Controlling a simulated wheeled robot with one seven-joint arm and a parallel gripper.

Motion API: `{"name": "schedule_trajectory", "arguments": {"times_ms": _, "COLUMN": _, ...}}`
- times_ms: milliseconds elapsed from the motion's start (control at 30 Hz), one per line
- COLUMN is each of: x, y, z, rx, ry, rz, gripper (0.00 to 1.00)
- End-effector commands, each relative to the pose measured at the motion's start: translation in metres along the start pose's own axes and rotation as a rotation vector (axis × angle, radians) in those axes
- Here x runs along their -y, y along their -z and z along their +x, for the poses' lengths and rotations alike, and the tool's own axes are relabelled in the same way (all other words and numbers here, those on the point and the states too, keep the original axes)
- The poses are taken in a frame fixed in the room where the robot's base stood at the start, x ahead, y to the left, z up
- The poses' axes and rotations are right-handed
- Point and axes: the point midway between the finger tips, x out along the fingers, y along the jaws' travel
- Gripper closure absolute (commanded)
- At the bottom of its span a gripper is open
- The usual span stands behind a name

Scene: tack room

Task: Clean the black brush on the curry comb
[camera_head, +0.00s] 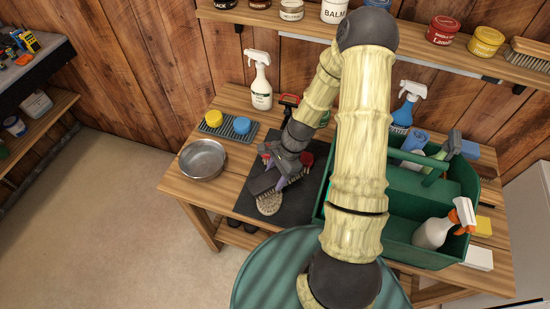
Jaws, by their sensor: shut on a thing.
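My gripper (279,175) points down over the dark mat on the bench. It is shut on the black brush (263,183), a dark block with a bristly edge, partly hidden by the fingers. A round beige, rough-faced thing (269,205) lies on the mat at the brush's near side; it may be the curry comb, but it is too small to be sure. The brush is close to it, and I cannot tell whether they touch.
The dark mat (245,204) lies on the wooden bench (175,181). A metal bowl (203,160) and a grey tray with yellow and blue round pieces (242,138) stand left. A green tote (405,224) with bottles stands right, near my arm. A spray bottle (261,88) stands behind.

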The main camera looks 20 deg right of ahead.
Motion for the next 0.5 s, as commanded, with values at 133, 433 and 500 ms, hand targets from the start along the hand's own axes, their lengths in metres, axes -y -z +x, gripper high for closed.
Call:
{"name": "schedule_trajectory", "arguments": {"times_ms": 133, "x": 0.001, "y": -0.007, "z": -0.014, "rx": 0.0, "ry": 0.0, "rz": -0.003, "gripper": 0.96}}
{"name": "schedule_trajectory", "arguments": {"times_ms": 433, "x": 0.0, "y": -0.018, "z": -0.039, "rx": 0.002, "ry": -0.002, "rz": -0.004, "gripper": 0.96}}
{"name": "schedule_trajectory", "arguments": {"times_ms": 500, "x": 0.0, "y": -0.021, "z": -0.045, "rx": 0.002, "ry": -0.003, "rz": -0.005, "gripper": 0.96}}
